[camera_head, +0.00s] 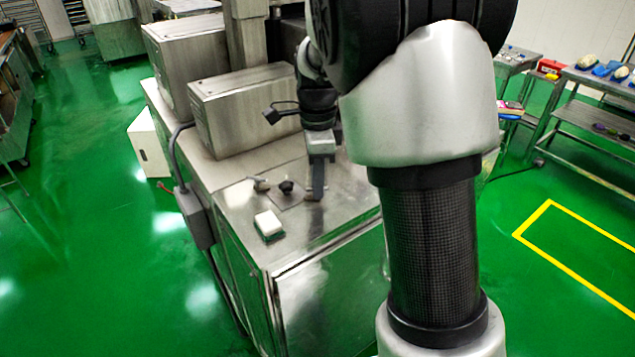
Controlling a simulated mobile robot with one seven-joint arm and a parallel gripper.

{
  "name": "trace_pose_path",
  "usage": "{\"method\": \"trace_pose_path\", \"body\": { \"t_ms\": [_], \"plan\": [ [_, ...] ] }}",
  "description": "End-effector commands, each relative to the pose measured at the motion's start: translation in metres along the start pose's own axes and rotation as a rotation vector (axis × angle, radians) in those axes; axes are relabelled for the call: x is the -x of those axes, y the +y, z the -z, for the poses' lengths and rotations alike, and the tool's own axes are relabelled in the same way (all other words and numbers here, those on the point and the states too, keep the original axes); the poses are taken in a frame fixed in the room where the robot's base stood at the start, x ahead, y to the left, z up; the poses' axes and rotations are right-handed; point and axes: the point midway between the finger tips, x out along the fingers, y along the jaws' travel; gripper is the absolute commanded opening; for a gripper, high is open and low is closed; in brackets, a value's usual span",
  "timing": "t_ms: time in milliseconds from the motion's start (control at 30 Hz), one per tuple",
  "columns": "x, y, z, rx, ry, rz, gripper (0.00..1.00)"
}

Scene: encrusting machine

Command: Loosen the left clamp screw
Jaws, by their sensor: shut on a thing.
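A thin grey plate (287,200) lies on the steel machine top. A black knob (286,187) stands near its middle, and a small metal screw with a handle (260,185) stands at its left end. My gripper (317,190) points down at the plate's right end, to the right of the black knob. Its jaws are shut on a small metal clamp screw (311,196), mostly hidden by the fingers. I cannot tell from this view which of the two end screws is the one named left.
Steel housings (242,108) stand behind. A grey box with a cable (196,218) hangs on the left side. My arm covers the machine's right part.

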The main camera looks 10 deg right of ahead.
Motion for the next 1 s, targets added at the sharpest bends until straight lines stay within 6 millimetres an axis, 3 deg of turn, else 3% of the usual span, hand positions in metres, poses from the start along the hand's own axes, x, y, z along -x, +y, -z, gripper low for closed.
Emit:
{"method": "trace_pose_path", "body": {
  "t_ms": [367, 1000],
  "plan": [
    [0.0006, -0.0002, -0.0004, 0.105, -0.002, 0.000, 0.00],
    [0.0007, -0.0005, -0.0005, 0.678, -0.002, 0.001, 0.00]
  ]
}}
